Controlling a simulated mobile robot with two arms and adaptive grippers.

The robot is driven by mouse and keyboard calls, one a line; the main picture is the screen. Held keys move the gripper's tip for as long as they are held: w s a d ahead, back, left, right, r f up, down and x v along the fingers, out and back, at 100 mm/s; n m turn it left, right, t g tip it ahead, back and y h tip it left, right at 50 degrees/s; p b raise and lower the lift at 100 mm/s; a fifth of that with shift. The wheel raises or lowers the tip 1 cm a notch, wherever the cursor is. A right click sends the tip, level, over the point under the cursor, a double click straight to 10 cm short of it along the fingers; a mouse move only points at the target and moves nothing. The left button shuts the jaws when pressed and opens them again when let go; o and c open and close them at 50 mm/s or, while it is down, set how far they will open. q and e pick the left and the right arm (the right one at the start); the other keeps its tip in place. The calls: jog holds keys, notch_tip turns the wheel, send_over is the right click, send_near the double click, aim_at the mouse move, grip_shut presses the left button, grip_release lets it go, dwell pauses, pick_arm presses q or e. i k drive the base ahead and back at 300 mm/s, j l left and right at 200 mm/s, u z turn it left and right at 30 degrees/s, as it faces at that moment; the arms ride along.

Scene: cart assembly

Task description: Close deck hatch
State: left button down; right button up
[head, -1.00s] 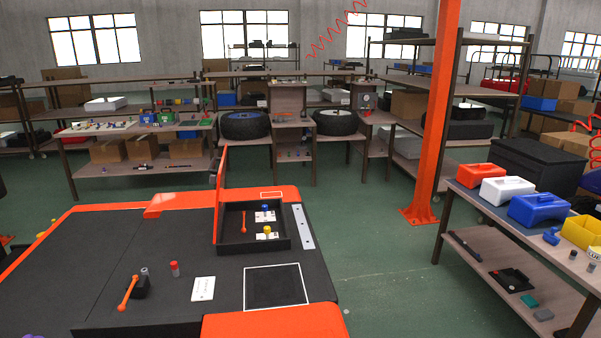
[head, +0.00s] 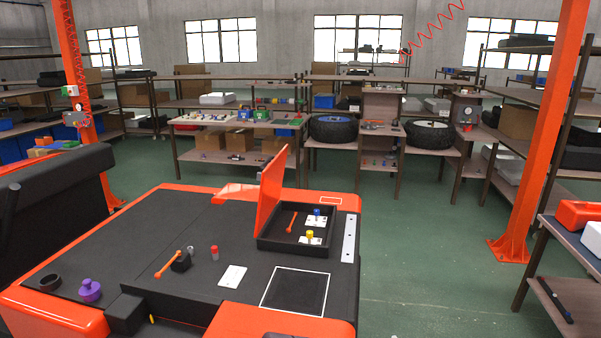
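The deck hatch is an orange lid (head: 271,193) standing upright, open, along the left side of a black open compartment (head: 294,244) on the cart deck (head: 115,240). Inside the compartment are an orange lever (head: 292,222), a blue knob (head: 317,213) and a yellow knob (head: 310,236) on white plates. Neither of my grippers shows in the head view.
On the deck are an orange-handled lever (head: 168,264), a red cap (head: 214,253), a white card (head: 232,276), a purple knob (head: 90,289) and a black ring (head: 50,283). An orange post (head: 548,130) stands right. Green floor (head: 420,240) is clear between cart and shelves.

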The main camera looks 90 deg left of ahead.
aim_at(272, 175)
jog(key=i+j+u, duration=0.1)
jog(key=i+u, duration=0.2)
jog(key=u, duration=0.15)
jog(key=i+u, duration=0.3)
jog(key=u, duration=0.2)
jog(key=i+l+u, duration=0.15)
jog(key=u, duration=0.3)
jog(key=i+l, duration=0.05)
jog(key=i, duration=0.05)
